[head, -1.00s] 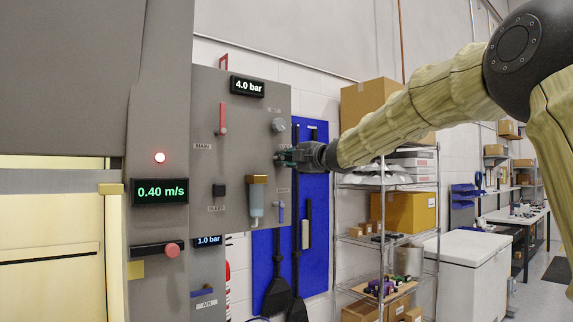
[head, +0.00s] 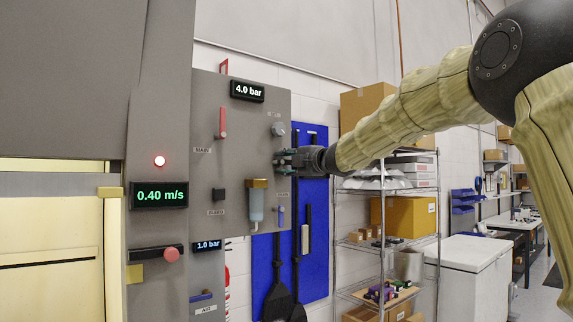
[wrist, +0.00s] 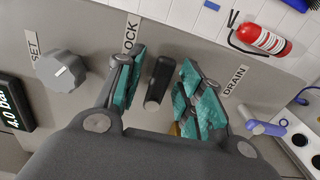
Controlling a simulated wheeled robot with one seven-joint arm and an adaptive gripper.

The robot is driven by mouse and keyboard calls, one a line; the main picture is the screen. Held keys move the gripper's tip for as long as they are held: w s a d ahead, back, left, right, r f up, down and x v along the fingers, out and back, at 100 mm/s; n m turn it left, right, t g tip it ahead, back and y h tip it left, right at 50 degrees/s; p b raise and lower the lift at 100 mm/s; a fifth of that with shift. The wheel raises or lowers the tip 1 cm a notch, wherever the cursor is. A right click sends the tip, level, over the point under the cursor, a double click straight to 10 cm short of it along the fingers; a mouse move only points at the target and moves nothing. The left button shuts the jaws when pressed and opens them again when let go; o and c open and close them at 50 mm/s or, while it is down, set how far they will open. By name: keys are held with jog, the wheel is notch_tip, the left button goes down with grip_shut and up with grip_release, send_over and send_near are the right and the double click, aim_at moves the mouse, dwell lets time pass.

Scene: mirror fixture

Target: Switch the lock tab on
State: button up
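The lock tab (wrist: 159,80) is a small dark tab on the grey panel, below the LOCK label (wrist: 131,36) in the wrist view. My gripper (wrist: 165,90) is open, with one teal-padded finger on each side of the tab. Narrow gaps seem to show between the pads and the tab, so I cannot see firm contact. In the head view my gripper (head: 283,158) is at the panel's right edge and hides the tab.
The SET knob (wrist: 62,70) and the blue DRAIN lever (wrist: 266,128) flank the tab. The panel (head: 236,135) also carries a red MAIN handle (head: 222,122), a black BLEED knob (head: 218,194) and a filter bowl (head: 256,205). A wire shelf (head: 385,240) stands to the right.

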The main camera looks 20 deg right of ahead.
jog(key=shift+s, duration=0.15)
jog(key=v, duration=0.8)
jog(key=shift+v, duration=1.8)
jog(key=shift+s+d+r, duration=0.1)
